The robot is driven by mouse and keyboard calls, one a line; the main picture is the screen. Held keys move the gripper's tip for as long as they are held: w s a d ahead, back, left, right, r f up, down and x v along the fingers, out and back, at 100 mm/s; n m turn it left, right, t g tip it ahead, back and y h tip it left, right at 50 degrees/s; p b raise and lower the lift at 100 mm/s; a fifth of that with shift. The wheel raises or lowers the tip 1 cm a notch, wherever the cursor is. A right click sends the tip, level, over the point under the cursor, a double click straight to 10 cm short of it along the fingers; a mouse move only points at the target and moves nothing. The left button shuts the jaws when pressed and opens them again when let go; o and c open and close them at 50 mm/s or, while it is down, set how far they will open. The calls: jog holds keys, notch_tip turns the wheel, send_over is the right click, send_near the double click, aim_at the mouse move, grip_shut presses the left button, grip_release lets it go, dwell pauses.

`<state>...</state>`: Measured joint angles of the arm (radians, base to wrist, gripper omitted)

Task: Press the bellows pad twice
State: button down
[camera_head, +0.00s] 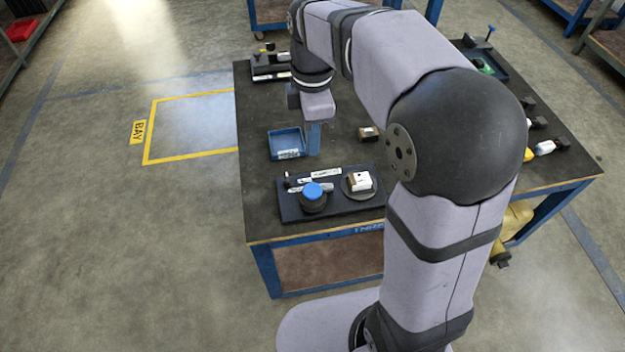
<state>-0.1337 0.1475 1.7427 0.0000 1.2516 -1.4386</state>
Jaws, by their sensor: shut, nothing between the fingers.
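The bellows pad (313,190) appears to be the round blue cap on a dark round base, at the left of a dark board (345,209) near the table's front edge. My gripper (313,152) points down beyond the pad, above the table, beside a blue open tray. Its fingers look closed and hold nothing, and it is apart from the pad. The fingertips are small here and blend with the tray's blue. How far the pad is pressed in cannot be told.
On the board, a white block sits on a round plate (348,191) right of the pad, with a labelled strip behind. The blue tray (271,147) and a small tan block (368,134) lie farther back. My arm hides the table's middle right. Other items stand along the right edge.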

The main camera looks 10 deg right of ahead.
aim_at(313, 191)
jog(key=shift+f, duration=0.1)
notch_tip(313, 191, down, 14)
jog(key=shift+r+b, duration=0.1)
jog(key=shift+b, duration=0.75)
jog(key=shift+s+f, duration=0.1)
jog(key=shift+f, duration=0.95)
jog(key=shift+r, duration=0.1)
jog(key=shift+r+p, duration=0.5)
jog(key=shift+p, duration=0.15)
notch_tip(313, 191, up, 13)
jog(key=p, duration=0.3)
jog(key=shift+p, duration=0.3)
